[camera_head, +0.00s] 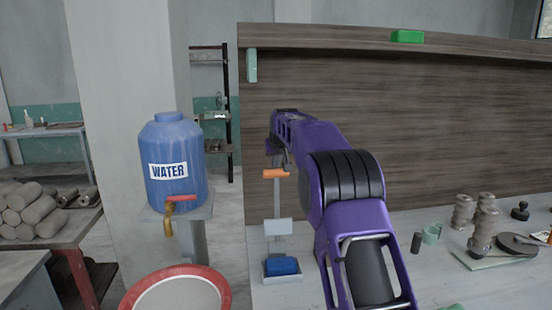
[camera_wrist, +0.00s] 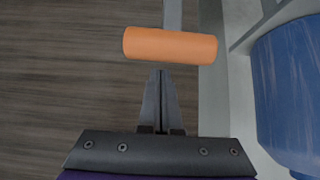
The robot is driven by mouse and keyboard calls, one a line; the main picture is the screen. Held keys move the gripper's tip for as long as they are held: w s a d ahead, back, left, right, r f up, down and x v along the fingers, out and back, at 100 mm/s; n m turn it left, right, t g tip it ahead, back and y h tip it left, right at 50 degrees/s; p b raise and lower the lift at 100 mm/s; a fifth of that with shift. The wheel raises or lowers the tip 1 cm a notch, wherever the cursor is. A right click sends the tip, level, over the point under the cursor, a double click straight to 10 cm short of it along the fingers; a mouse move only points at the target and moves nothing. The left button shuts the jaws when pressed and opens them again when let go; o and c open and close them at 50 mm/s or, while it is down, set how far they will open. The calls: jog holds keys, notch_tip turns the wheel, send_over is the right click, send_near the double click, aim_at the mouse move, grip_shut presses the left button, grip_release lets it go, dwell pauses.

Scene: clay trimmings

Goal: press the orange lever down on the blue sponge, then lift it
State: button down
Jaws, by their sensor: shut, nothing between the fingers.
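The orange lever (camera_head: 275,173) is a short horizontal bar at the top of a pale upright stand in the head view. In the wrist view the orange lever (camera_wrist: 170,46) lies across the picture just beyond my fingertips. The blue sponge (camera_head: 282,266) rests on the stand's base, below a pale block (camera_head: 277,227) on the post, with a gap between them. My gripper (camera_wrist: 161,72) is shut and empty, its tips close to the lever; I cannot tell if they touch. In the head view my arm partly hides my gripper (camera_head: 281,160) above the lever.
A blue water barrel (camera_head: 174,150) with a red-handled tap stands at left, above a red-rimmed basin (camera_head: 222,283). A brown wooden panel (camera_head: 420,120) rises behind the table. Clay stacks (camera_head: 483,228) and a dark disc (camera_head: 516,244) stand at right.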

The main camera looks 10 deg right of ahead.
jog(key=shift+s+f, duration=0.25)
jog(key=shift+s, duration=0.95)
jog(key=shift+s+d+f+b, duration=0.1)
jog(key=shift+b, duration=0.2)
